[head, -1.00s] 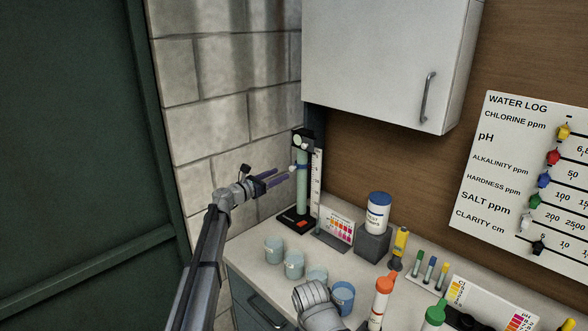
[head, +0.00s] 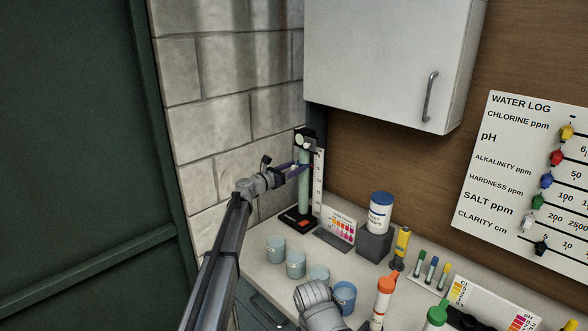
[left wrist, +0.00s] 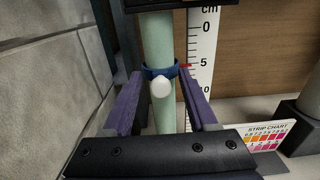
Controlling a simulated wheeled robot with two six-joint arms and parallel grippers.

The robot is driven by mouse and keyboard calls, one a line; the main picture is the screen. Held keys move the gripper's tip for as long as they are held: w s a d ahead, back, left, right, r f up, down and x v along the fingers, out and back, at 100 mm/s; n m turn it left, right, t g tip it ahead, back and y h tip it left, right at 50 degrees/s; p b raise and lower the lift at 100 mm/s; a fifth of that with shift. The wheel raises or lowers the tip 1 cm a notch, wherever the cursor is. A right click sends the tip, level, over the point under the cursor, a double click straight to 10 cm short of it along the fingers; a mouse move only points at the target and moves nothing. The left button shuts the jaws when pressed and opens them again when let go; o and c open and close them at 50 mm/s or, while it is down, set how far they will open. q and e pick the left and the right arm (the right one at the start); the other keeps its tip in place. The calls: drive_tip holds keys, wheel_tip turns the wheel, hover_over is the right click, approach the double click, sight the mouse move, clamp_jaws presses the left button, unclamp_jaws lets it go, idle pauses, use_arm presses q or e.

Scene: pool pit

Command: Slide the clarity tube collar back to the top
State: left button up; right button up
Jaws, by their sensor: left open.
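The clarity tube (head: 304,197) is a pale green upright column on a black base, beside a white cm scale (head: 318,185). Its dark blue collar (left wrist: 152,72) rings the tube in the left wrist view, with a white round knob (left wrist: 161,88) facing me and a red pointer (left wrist: 186,66) close to the 5 mark. My left gripper (head: 299,169) is at the tube at collar height. In the left wrist view, the open purple fingers (left wrist: 162,78) lie either side of the collar and knob, with gaps visible. My right gripper is not in view.
A block wall (head: 215,140) stands close on the left and a wall cabinet (head: 385,60) hangs above right. Blue cups (head: 296,264), a strip chart (head: 341,227), a white jar (head: 380,213) and bottles occupy the counter.

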use_arm(q)
clamp_jaws()
idle(0.3)
idle(1.1)
